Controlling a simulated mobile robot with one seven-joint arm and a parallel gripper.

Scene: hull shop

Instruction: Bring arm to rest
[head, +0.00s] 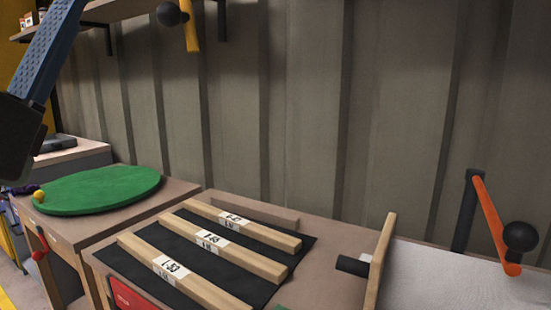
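No gripper fingertips can be made out in the head view, so what my gripper does or holds is hidden from me. A blue, patterned bar (52,45) rises from a dark block (18,140) at the left edge, close to the camera and cut off by the frame. I cannot tell whether it is part of my arm.
Three labelled wooden strips (210,241) lie on a black mat (312,243) on the near bench. A green disc (100,189) with a yellow ball (39,196) lies left. An upright board (381,262) and an orange lever (494,222) stand right. A corrugated wall (330,110) closes the back.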

